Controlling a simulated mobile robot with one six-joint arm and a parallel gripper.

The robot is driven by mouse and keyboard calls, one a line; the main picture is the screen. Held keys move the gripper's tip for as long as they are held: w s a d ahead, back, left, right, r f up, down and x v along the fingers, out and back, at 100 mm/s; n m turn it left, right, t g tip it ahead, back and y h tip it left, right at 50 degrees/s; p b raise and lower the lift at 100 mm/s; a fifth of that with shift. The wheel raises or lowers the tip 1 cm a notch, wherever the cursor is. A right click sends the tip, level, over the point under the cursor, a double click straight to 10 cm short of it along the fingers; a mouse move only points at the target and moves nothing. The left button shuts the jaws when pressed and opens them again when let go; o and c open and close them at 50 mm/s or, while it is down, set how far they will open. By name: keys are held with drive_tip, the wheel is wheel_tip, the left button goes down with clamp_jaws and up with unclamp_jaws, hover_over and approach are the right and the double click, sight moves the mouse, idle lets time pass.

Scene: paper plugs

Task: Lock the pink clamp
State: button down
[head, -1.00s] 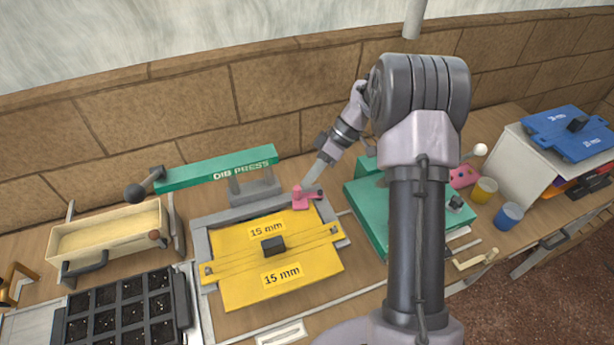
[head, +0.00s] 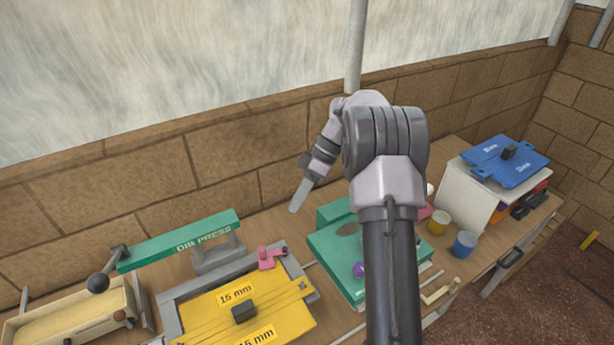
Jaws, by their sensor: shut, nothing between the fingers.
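The pink clamp (head: 268,260) sits on the grey frame at the back right corner of the yellow 15 mm plate (head: 216,316). A small pink knob stands up on its left and a short arm reaches right. At this size I cannot tell whether it is locked. My gripper (head: 296,207) is shut and empty, apart from the clamp, above and to the right of it in the picture. My arm does not cover the clamp.
The green DIB PRESS lever (head: 185,240) with a black ball end lies behind the plate. A green machine (head: 330,255) with a purple knob is partly hidden by my arm. Yellow (head: 439,222) and blue (head: 465,244) cups stand to the right. A brick wall runs behind.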

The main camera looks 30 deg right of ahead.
drive_tip(key=p+v, duration=0.2)
drive_tip(key=v, duration=0.4)
